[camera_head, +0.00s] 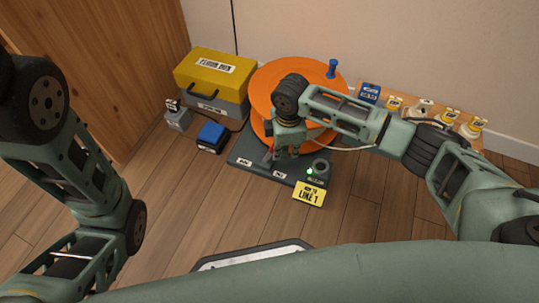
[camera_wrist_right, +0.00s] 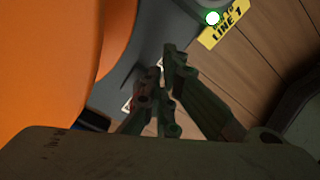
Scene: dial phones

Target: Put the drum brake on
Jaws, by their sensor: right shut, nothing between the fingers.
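A large orange drum (camera_head: 262,92) stands on a dark grey base (camera_head: 250,150) against the back wall. A small red part (camera_head: 267,157) shows at the base's front beside my right gripper (camera_head: 282,153). I cannot tell for sure whether it is the brake's lever. In the right wrist view my right gripper (camera_wrist_right: 168,88) is shut and empty, low over the base, with a reddish part (camera_wrist_right: 144,99) close beside its fingers. Whether they touch is unclear. The orange drum (camera_wrist_right: 45,70) fills that view's left side. My left arm shows at the left, but its gripper is out of view.
A yellow "LINE 1" sign (camera_head: 309,194) and a green light (camera_head: 309,171) are at the base's front right. A yellow-lidded toolbox (camera_head: 212,75) and a blue box (camera_head: 211,134) stand left. A wooden board (camera_head: 408,117) with labelled items is right.

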